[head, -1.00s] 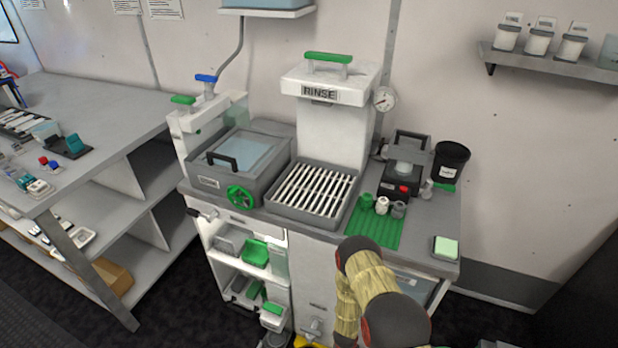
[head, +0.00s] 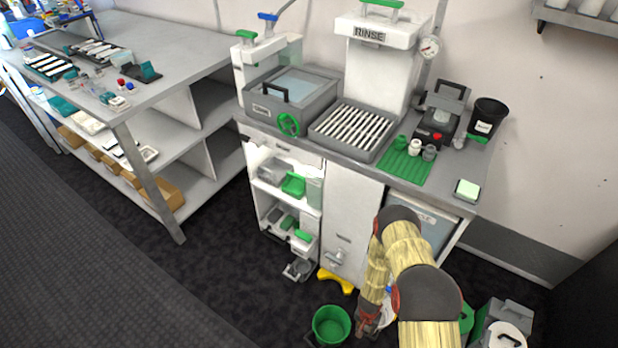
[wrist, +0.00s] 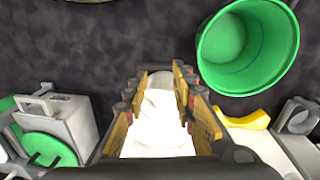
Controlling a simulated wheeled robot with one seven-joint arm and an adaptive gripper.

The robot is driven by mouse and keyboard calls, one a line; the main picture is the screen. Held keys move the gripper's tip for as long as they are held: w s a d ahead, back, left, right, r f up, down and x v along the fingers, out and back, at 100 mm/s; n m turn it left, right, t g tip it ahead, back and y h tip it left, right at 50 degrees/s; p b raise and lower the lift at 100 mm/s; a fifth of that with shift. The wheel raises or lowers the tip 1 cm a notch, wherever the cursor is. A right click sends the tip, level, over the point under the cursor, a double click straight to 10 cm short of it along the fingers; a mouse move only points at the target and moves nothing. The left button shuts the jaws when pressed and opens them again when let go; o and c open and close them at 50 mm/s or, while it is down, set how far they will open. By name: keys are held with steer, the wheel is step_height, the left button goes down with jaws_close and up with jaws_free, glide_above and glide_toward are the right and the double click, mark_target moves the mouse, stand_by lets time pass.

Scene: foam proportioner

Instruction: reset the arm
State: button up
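My arm, in a yellowish sleeve, reaches down in front of the counter in the head view. My gripper (head: 367,320) is low near the floor, just right of a green bucket (head: 330,325). In the wrist view my gripper (wrist: 160,72) has its two fingers apart. A white object (wrist: 160,128) shows between the fingers. I cannot tell whether it lies beyond them or touches them. The green bucket (wrist: 245,48) is at the upper right there, apart from the fingers. The arm hides part of the floor and the cabinet's open right bay.
The counter holds a green mat (head: 405,168), a slatted tray (head: 352,133) and a black cup (head: 487,118). A yellow piece (head: 335,281) lies at the cabinet's foot. Grey and white containers (head: 503,325) stand at the lower right. A long bench (head: 150,70) is at left; the floor between is clear.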

steer(key=s+a+r+g+y, duration=0.2)
steer(key=s+a+r+g, duration=0.3)
steer(key=s, duration=0.4)
steer(key=w+a+r+n+t+p, duration=0.1)
steer(key=w+r+n, duration=0.15)
steer(key=r, duration=1.65)
steer(key=w+a+r+n+t+p, duration=0.1)
steer(key=w+r, duration=0.2)
steer(key=r, duration=1.6)
steer(key=s+d+r+n+t+p, duration=0.1)
steer(key=s+r+t, duration=0.3)
steer(key=r, duration=1.7)
steer(key=s+d+r+n+t+h+p, duration=0.1)
steer(key=s+r+t+p, duration=0.3)
steer(key=r, duration=1.7)
steer(key=shift+s+d+r+t, duration=0.25)
steer(key=shift+s+d+t, duration=0.25)
steer(key=shift+s, duration=0.15)
steer(key=shift+o, duration=0.3)
